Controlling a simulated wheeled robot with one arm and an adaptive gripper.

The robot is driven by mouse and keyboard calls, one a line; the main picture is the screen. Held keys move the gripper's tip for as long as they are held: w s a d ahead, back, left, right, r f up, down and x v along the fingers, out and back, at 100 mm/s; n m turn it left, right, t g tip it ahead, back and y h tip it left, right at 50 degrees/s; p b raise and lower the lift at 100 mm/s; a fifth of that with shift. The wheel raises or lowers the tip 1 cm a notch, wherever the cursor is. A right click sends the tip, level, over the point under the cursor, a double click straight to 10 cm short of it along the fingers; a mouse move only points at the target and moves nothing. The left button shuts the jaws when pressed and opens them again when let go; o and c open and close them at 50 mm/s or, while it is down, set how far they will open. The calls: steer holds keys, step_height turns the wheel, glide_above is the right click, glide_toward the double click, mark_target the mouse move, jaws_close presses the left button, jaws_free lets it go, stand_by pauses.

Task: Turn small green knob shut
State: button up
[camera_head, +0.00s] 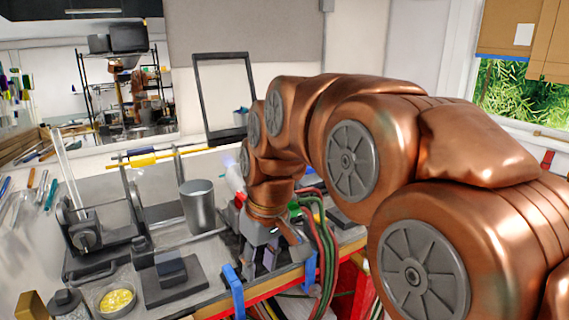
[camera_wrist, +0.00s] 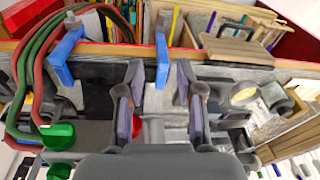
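In the wrist view a round green knob (camera_wrist: 58,137) sits at the lower left, beside my gripper's left finger and apart from it. A second green part (camera_wrist: 59,172) is cut off by the bottom edge below it; I cannot tell which is the small knob. A red knob (camera_wrist: 137,127) shows partly behind the left finger. My gripper (camera_wrist: 160,108) is open, with two separated fingers and nothing held between them. In the head view my gripper (camera_head: 262,260) points down at the bench's front edge, and a bit of green (camera_head: 293,208) shows beside my wrist.
Red and green hoses (camera_head: 325,235) hang right of my gripper. Blue clamps (camera_head: 233,288) grip the bench edge. A metal cup (camera_head: 198,205), a black stand (camera_head: 82,232) and a bowl of yellow bits (camera_head: 116,299) stand to the left.

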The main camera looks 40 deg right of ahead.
steer(key=w+d+r+t+p, duration=0.2)
steer(key=w+d+r, duration=0.3)
steer(key=d+r, duration=0.25)
steer(key=w+d+r+t+p, duration=0.1)
steer(key=w+d+r+p, duration=0.1)
steer(key=w+d+r, duration=0.4)
steer(key=shift+h, duration=0.4)
steer(key=shift+w+d+f+p, duration=0.2)
steer(key=shift+f+p, duration=0.35)
steer(key=shift+f, duration=0.25)
steer(key=shift+w+d+f+p, duration=0.15)
steer(key=shift+w+f+p, duration=0.1)
steer(key=shift+f+p, duration=0.45)
steer(key=shift+w+d+f+p, duration=0.2)
steer(key=shift+f+p, duration=0.25)
steer(key=shift+f, duration=0.45)
jaws_close()
